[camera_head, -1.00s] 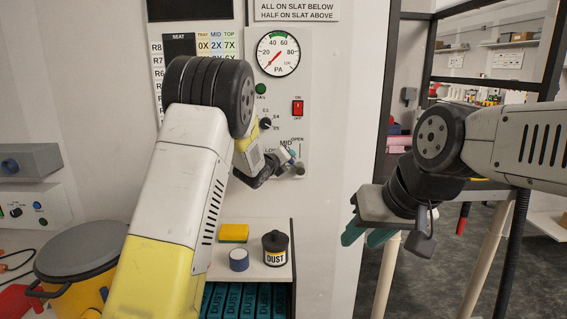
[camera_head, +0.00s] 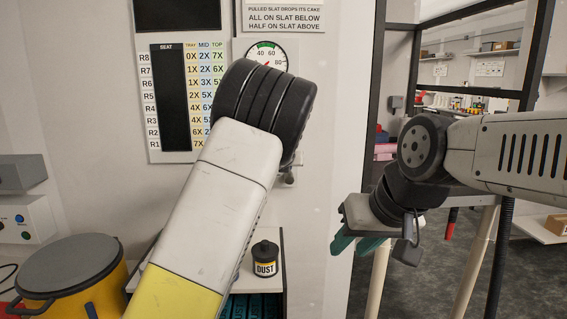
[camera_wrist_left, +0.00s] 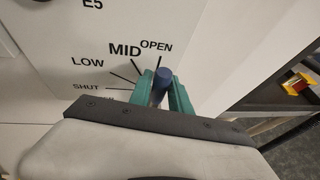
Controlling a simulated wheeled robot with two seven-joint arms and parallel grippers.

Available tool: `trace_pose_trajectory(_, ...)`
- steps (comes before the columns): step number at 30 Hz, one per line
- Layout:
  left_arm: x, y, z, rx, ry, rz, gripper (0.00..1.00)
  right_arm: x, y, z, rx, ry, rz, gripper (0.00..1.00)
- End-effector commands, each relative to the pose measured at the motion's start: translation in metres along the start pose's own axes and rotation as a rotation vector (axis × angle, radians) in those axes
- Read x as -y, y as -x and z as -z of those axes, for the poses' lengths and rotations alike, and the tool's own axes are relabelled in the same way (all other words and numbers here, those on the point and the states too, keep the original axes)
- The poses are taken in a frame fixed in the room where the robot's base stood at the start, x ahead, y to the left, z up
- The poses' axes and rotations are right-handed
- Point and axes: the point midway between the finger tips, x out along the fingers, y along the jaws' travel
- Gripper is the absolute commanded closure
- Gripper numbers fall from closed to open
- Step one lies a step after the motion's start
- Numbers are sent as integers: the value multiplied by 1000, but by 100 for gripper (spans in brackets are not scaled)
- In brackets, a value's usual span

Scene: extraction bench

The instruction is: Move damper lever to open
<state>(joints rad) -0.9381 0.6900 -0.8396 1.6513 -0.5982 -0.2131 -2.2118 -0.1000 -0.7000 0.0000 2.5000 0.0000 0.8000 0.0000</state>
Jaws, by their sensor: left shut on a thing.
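In the left wrist view, the damper lever's blue knob (camera_wrist_left: 162,82) sits between the green fingers of my left gripper (camera_wrist_left: 162,88), which is shut on it. The knob is just below the OPEN label (camera_wrist_left: 156,45), close to its mark and right of the MID label (camera_wrist_left: 124,50). The lever's shaft is hidden by the gripper. In the head view, my left arm covers the left gripper and most of the lever. My right gripper (camera_head: 356,244) is open and empty, well to the right of the panel, pointing down.
A pressure gauge (camera_head: 268,50) is partly covered by my left arm. A seat chart (camera_head: 205,60) hangs to the left. Below are a black DUST jar (camera_head: 265,260) and a yellow drum with a grey lid (camera_head: 72,262). A dark frame (camera_head: 398,60) stands right of the panel.

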Motion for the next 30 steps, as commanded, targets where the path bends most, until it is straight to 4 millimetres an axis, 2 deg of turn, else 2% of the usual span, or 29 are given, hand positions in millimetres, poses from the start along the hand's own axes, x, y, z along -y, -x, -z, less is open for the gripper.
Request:
trace_pose_trajectory(18,4,-1,2,-11,-41,-14,100,0,0,0,0,0,0,64)
trace_pose_trajectory(19,4,-1,2,-11,-41,-14,72,0,0,0,0,0,0,64)
trace_pose_trajectory(21,4,-1,2,-11,-40,-13,59,0,0,0,0,0,0,64)
trace_pose_trajectory(22,4,-1,2,-11,-40,-13,55,0,0,0,0,0,0,64)
trace_pose_trajectory(30,3,-1,1,-9,-37,-14,55,0,0,0,0,0,0,64)
